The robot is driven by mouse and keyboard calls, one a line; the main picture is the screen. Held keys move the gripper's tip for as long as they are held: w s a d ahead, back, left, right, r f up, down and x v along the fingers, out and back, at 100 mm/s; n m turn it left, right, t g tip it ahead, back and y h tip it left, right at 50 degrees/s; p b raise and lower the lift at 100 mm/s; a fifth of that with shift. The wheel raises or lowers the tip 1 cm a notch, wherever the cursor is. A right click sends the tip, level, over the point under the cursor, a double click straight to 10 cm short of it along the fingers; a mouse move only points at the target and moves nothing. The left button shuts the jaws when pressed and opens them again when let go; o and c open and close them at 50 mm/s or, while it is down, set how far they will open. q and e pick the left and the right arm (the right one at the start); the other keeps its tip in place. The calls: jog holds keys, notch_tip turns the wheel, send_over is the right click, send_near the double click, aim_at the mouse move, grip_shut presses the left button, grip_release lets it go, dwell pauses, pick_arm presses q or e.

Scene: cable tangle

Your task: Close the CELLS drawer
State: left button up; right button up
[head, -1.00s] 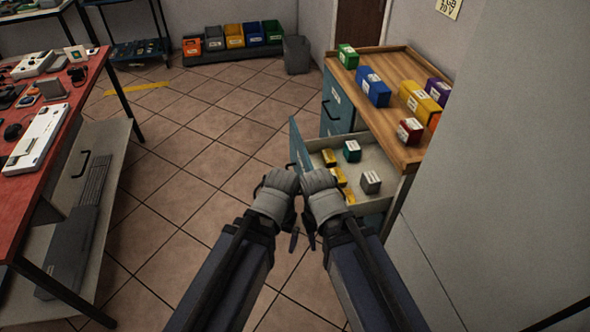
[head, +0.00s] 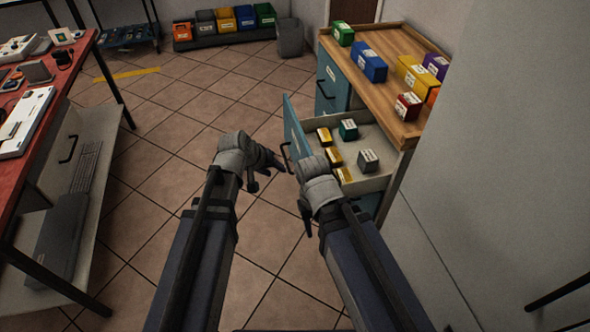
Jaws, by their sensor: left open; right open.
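An open drawer (head: 372,185) sticks out of the teal cabinet (head: 330,88) at the right of the head view. Its teal front (head: 297,133) faces left and has a dark handle (head: 286,157). No label on this drawer is readable. Inside lie several yellow boxes (head: 335,157), a green box (head: 348,129) and a grey box (head: 368,160). My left gripper (head: 264,174) is open and empty, left of the drawer handle and apart from it. My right gripper (head: 306,214) is open near the drawer's near front corner. My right wrist hides part of that corner, and I cannot tell whether it touches.
The wooden cabinet top (head: 385,55) holds several coloured boxes. A red workbench (head: 62,112) with a lower shelf (head: 92,180) stands at the left. A grey wall (head: 500,150) closes off the right. Tiled floor (head: 180,120) is clear between bench and cabinet.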

aim_at(289, 171)
pick_arm(q)
jog(key=shift+w+a+r+n+t, duration=0.1)
jog(key=shift+w+a+n+t, duration=0.15)
jog(key=shift+w, duration=0.3)
jog(key=shift+w+a+n+t, duration=0.15)
jog(key=shift+w+a, duration=0.05)
jog(key=shift+w, duration=0.35)
jog(key=shift+c, duration=0.7)
jog(key=shift+w+a+r, duration=0.1)
jog(key=shift+w+r, duration=0.1)
jog(key=shift+c, duration=1.5)
jog(key=shift+w+f+b, duration=0.1)
jog(key=shift+f+b, duration=0.2)
jog(key=shift+b, duration=0.05)
jog(key=shift+c, duration=0.7)
jog(key=b+x, duration=0.8)
jog(key=x, duration=0.2)
jog(key=shift+r, duration=0.15)
grip_shut()
jog(key=shift+w+d+r+p, duration=0.1)
jog(key=shift+w+d, duration=0.05)
jog(key=shift+d, duration=0.55)
jog(key=shift+w+d+r+p, duration=0.1)
jog(key=shift+w+d, duration=0.05)
jog(key=shift+d, duration=0.55)
jog(key=shift+w+d+r+p, duration=0.1)
jog(key=shift+w+d, duration=0.05)
jog(key=shift+d, duration=0.55)
